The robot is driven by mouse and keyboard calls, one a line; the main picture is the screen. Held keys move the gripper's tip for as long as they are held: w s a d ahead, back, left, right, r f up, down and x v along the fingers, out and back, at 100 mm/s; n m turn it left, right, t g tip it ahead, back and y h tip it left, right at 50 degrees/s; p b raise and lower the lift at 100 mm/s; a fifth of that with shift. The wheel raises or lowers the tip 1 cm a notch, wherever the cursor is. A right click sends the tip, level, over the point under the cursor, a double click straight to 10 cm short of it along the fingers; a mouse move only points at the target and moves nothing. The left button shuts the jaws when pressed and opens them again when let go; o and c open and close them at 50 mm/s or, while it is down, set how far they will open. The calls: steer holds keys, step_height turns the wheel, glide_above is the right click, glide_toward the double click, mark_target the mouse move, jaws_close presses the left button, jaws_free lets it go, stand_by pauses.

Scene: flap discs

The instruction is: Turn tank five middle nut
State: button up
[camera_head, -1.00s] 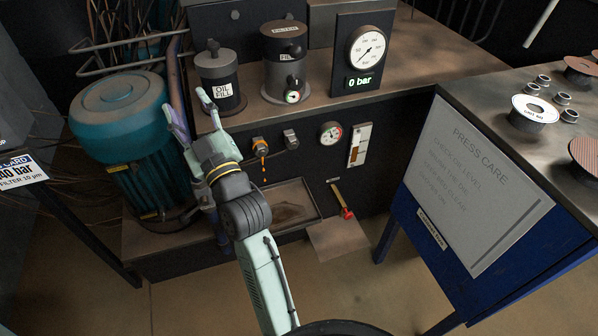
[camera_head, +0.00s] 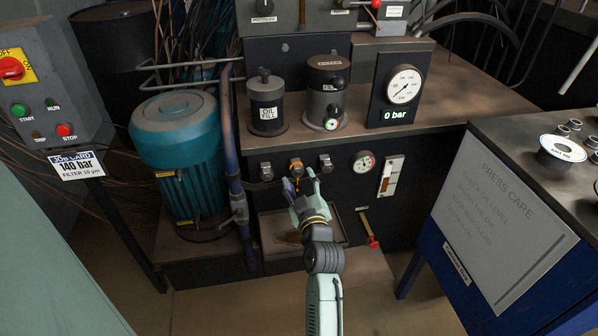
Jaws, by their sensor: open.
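Three hose fittings stand in a row on the dark front panel of the tank. The middle nut (camera_head: 296,168) is brass-orange, with orange marks below it that look like drips. A grey left fitting (camera_head: 267,171) and a grey right fitting (camera_head: 325,164) flank it. My gripper (camera_head: 300,181) is open, its two fingers pointing up toward the middle nut from just below and in front. The fingers look empty. I cannot tell whether they touch the nut. My gripper hides part of the drip tray (camera_head: 338,230) below.
A dial gauge (camera_head: 364,162) and a level gauge (camera_head: 391,176) sit right of the fittings. A blue pipe (camera_head: 232,150) and teal motor (camera_head: 180,150) stand to the left. A red-handled valve (camera_head: 372,241) is lower right. A blue bench (camera_head: 440,262) stands at the right.

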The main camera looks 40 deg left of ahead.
mark_target(298, 174)
steer(key=shift+x, duration=1.6)
jaws_close()
